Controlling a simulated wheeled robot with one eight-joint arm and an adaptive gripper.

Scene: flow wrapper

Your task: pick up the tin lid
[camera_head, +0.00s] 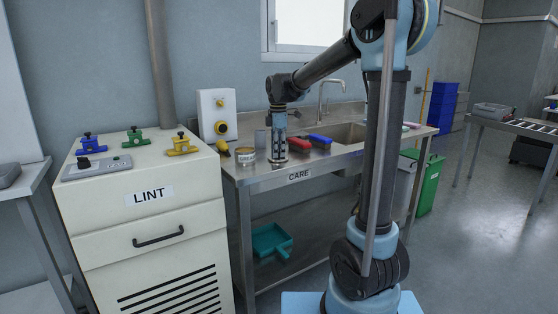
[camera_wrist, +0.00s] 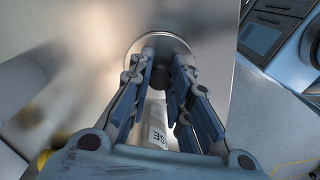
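The tin lid (camera_wrist: 134,46) is a round metallic disc at the fingertips in the wrist view, and its rim shows around them. In the head view, the lid (camera_head: 270,160) lies on the steel counter under my gripper. My gripper (camera_head: 279,157) points straight down over it. In the wrist view, my gripper (camera_wrist: 164,62) has its two fingers apart, with a dark gap between the tips. The fingers hide the lid's middle. An open tin (camera_head: 246,156) with a pale label stands just left of the lid.
A grey cylinder (camera_head: 260,139) stands behind my gripper. A red brush (camera_head: 299,145) and a blue brush (camera_head: 320,141) lie to the right, before the sink (camera_head: 350,132). A yellow object (camera_head: 223,147) lies left of the tin. The white LINT cabinet (camera_head: 150,232) adjoins the counter.

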